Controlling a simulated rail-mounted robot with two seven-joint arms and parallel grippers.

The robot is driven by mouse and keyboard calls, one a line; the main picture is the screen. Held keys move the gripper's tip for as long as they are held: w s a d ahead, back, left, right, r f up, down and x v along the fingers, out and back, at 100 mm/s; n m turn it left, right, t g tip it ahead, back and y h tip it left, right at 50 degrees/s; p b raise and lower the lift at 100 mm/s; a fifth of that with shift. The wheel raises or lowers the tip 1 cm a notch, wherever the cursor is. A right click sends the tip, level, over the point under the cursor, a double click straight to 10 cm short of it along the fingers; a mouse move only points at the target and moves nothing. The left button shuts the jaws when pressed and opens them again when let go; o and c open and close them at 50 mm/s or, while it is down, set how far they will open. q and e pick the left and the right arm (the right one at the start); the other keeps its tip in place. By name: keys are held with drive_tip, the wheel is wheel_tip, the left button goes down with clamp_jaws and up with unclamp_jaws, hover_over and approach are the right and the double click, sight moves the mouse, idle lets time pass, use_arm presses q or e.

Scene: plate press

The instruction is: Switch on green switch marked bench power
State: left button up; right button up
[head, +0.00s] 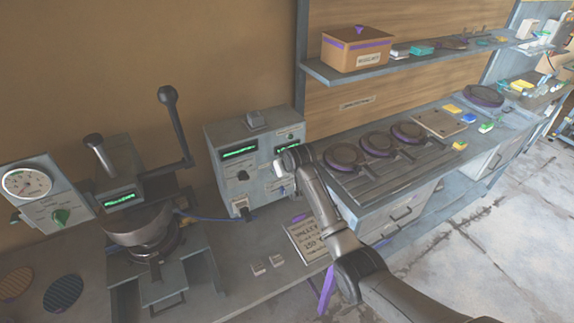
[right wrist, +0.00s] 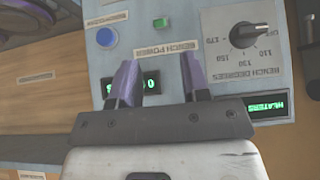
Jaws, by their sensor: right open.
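The small green switch (right wrist: 160,22) shows near the top of the right wrist view, on a pale panel. The label "BENCH POWER" (right wrist: 167,50) is upside down there, between the switch and my right gripper. My right gripper (right wrist: 158,70) is open and empty, with its two purple fingers on either side of the label and a lit green display. The switch lies beyond the fingertips and appears apart from them. In the head view my right arm reaches to the right side of the grey control box (head: 246,130). The switch cannot be made out there.
A round blue button (right wrist: 106,37) and a black "BENCH DEGREES" dial (right wrist: 243,35) flank the switch. A press (head: 135,215) with a tall lever stands left of the box. Several round plates (head: 378,143) lie to the right. A shelf (head: 400,66) hangs behind.

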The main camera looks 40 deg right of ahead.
drive_tip(key=shift+v, duration=2.1)
drive_tip(key=shift+f, duration=0.1)
